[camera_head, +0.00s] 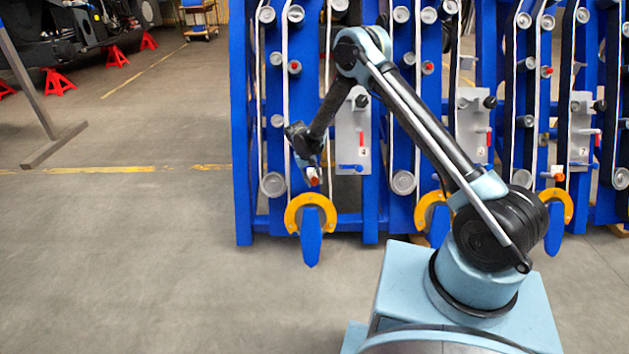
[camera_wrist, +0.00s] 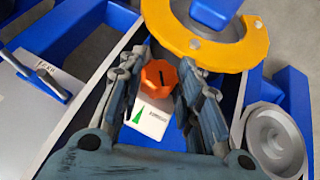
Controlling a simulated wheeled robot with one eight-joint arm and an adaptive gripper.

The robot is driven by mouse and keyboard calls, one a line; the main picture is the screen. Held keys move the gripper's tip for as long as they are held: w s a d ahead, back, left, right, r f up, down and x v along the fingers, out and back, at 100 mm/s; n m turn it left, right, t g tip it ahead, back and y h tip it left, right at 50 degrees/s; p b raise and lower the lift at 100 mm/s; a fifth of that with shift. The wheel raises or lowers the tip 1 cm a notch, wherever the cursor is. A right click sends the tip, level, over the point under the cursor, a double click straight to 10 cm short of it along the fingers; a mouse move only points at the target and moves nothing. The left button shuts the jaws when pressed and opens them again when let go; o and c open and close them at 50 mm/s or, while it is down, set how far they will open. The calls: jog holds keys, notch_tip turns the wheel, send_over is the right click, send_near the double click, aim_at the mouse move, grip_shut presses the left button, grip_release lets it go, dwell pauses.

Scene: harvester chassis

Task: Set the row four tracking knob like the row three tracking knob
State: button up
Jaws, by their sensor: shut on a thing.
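My gripper (camera_wrist: 160,68) is shut on an orange knob (camera_wrist: 159,77), with one finger on each side of it. A dark pointer mark shows on the knob's face, toward its right side. A white label (camera_wrist: 147,118) with a green triangle and small dark print lies just below the knob. In the head view my gripper (camera_head: 309,168) reaches down to the left-hand blue frame, and part of the orange knob (camera_head: 313,180) shows below it. Another orange knob (camera_head: 559,177) shows on the right-hand frame; its pointer is too small to read. I cannot tell the row numbers.
A yellow-orange C-shaped ring (camera_wrist: 225,48) lies close beyond the fingers, and a grey roller (camera_wrist: 275,141) is at their right. A grey plate with a handle (camera_wrist: 47,75) is at the left. In the head view, open floor (camera_head: 130,250) lies left of the blue frames.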

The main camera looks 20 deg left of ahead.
jog(key=shift+s+a+n+t+h, duration=0.1)
jog(key=shift+a+n+t+h, duration=0.05)
jog(key=shift+n+t+h, duration=0.35)
jog(key=shift+h, duration=0.3)
jog(key=o, duration=1)
jog(key=shift+o, duration=0.2)
jog(key=v, duration=1.1)
jog(key=shift+a+r, duration=0.15)
jog(key=shift+r, duration=0.2)
